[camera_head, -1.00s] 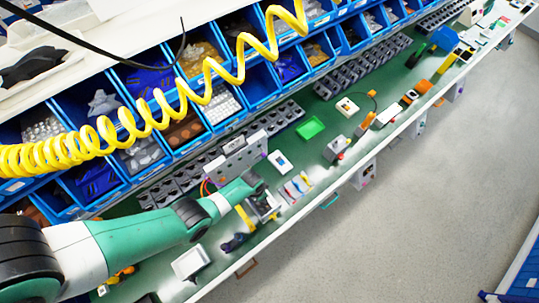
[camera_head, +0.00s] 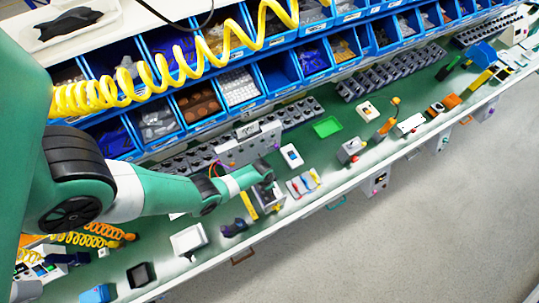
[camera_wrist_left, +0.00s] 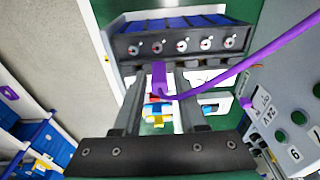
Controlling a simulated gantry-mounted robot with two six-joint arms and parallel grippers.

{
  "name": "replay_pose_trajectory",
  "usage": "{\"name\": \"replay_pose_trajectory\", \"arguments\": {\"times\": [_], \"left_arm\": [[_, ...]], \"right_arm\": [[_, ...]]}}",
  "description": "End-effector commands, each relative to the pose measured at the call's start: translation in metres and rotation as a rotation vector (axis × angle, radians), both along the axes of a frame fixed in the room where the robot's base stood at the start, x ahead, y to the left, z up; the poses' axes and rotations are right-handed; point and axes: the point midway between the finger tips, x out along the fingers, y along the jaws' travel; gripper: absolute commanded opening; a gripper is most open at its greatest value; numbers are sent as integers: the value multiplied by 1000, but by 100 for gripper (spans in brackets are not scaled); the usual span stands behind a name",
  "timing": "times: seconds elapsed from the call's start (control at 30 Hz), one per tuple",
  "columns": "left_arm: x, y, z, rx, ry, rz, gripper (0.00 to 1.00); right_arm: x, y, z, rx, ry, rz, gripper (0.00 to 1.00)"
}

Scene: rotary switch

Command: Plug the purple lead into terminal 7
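The purple plug (camera_wrist_left: 159,78) sits between the fingertips of my left gripper (camera_wrist_left: 158,92) in the left wrist view. The fingers appear closed on its sides. The purple lead (camera_wrist_left: 240,67) runs from it up to the right. The plug is apart from this panel. In the head view my left gripper (camera_head: 264,172) is in front of the grey terminal panel (camera_head: 250,145); the plug is too small to tell there. My right gripper is not in view.
A grey box with several round dials (camera_wrist_left: 183,45) is beyond the fingertips. Blue bins (camera_head: 240,88) line the back.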

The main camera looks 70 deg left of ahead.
Motion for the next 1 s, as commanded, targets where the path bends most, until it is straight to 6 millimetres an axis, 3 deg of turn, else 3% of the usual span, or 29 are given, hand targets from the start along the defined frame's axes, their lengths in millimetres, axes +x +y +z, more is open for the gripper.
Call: {"name": "replay_pose_trajectory", "arguments": {"times": [0.03,0.2,0.67,1.0], "left_arm": [[0,0,0,0,0,0,30],[0,0,0,0,0,0,0],[0,0,1,0,0,0,0],[1,-1,20,0,0,-3,0]], "right_arm": [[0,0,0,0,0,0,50],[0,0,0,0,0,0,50],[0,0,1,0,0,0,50],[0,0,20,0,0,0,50]]}}
